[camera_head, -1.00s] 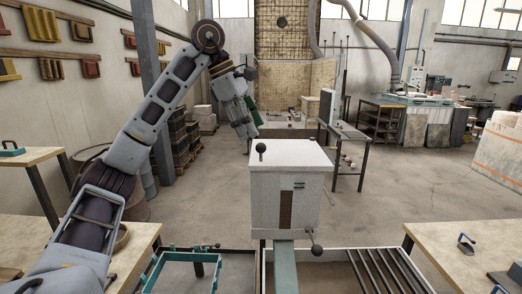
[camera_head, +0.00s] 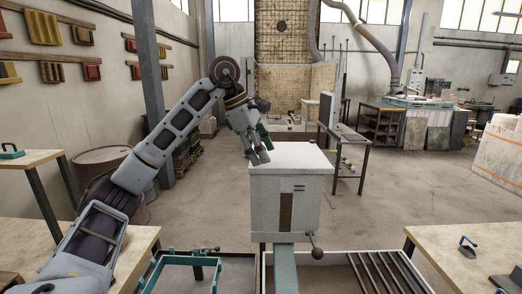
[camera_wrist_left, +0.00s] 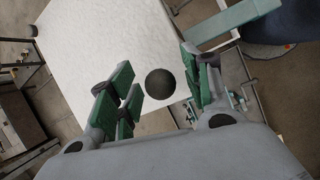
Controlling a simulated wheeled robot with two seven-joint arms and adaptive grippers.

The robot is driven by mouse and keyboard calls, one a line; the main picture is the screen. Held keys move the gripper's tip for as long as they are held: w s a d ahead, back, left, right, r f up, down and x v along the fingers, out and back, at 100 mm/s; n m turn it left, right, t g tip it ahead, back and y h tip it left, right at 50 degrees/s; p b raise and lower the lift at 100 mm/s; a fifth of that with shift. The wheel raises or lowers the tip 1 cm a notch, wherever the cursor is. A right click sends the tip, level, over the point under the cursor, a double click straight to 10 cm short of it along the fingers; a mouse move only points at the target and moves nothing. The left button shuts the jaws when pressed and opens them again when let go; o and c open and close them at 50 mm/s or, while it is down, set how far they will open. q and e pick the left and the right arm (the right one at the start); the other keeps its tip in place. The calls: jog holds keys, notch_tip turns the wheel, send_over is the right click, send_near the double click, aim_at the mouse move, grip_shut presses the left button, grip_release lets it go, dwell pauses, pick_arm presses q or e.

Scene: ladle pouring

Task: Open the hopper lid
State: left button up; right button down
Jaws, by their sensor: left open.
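The hopper (camera_head: 266,205) is a pale speckled box in the middle of the head view, with a dark vertical slot in its front. Its flat white lid (camera_head: 297,156) is closed; the lid also shows in the left wrist view (camera_wrist_left: 110,35). My left gripper (camera_head: 259,159) is over the lid's left edge, pointing down, and hides the lid's black knob in the head view. In the left wrist view the round black knob (camera_wrist_left: 160,84) lies between the open green-padded fingers (camera_wrist_left: 157,72), with gaps on both sides. My right gripper is not in view.
A ball-ended lever (camera_head: 317,253) sticks out at the hopper's lower right. A teal frame (camera_head: 180,260) and a slatted tray (camera_head: 385,272) lie below it. Wooden tables stand left and right (camera_head: 455,240). The floor behind the hopper is largely clear.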

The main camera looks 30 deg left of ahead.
pick_arm(q)
jog(key=shift+c, duration=0.3)
grip_shut()
jog(key=shift+d, duration=0.15)
